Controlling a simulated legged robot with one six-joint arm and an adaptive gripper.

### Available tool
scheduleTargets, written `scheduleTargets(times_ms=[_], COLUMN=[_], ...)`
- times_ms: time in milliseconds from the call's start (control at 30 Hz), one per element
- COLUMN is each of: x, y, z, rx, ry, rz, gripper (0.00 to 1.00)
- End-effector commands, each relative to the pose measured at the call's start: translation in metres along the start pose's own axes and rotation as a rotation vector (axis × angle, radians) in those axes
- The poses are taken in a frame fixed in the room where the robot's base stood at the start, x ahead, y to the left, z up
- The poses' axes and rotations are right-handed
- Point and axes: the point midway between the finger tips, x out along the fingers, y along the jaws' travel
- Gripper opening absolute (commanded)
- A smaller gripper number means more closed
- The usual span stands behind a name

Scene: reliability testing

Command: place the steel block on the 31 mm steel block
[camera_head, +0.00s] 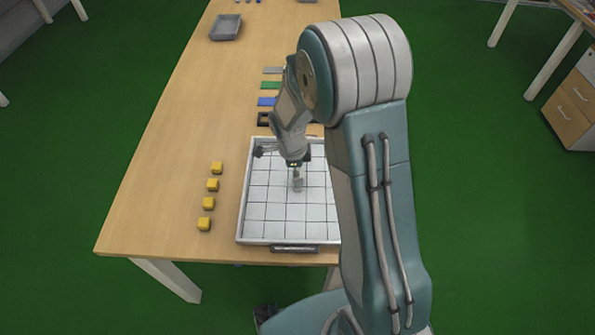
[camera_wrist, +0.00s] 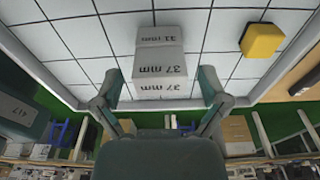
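Grey steel blocks (camera_head: 298,184) stand on the gridded white tray (camera_head: 262,212), below my gripper (camera_head: 296,165). In the wrist view, a grey face marked 37 mm (camera_wrist: 160,65) lies between the fingers, with a second 37 mm face (camera_wrist: 160,90) below it. A face that seems to read 31 mm (camera_wrist: 160,36) adjoins it above. I cannot tell whether the blocks are stacked or side by side. My gripper also shows in the wrist view (camera_wrist: 160,85). Its fingers are apart, with a visible gap on both sides of the blocks.
Green (camera_head: 270,85) and blue (camera_head: 266,101) pieces lie behind the tray. A grey bin (camera_head: 226,27) sits farther back. The wooden table (camera_head: 160,180) is clear at left.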

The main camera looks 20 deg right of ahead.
Motion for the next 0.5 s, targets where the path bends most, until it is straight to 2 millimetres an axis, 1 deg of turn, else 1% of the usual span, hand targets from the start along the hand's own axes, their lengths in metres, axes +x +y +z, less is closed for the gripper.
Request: scheduleTargets(times_ms=[233, 333, 433, 500], x=[0.0, -0.004, -0.016, -0.029], y=[0.0, -0.001, -0.001, -0.001], z=[0.0, 0.0, 0.0, 0.0], rx=[0.0, 0.0, 0.001, 0.002], ry=[0.0, -0.001, -0.002, -0.003], rz=[0.0, -0.002, -0.005, -0.007], gripper=[0.97, 0.97, 0.97, 0.97])
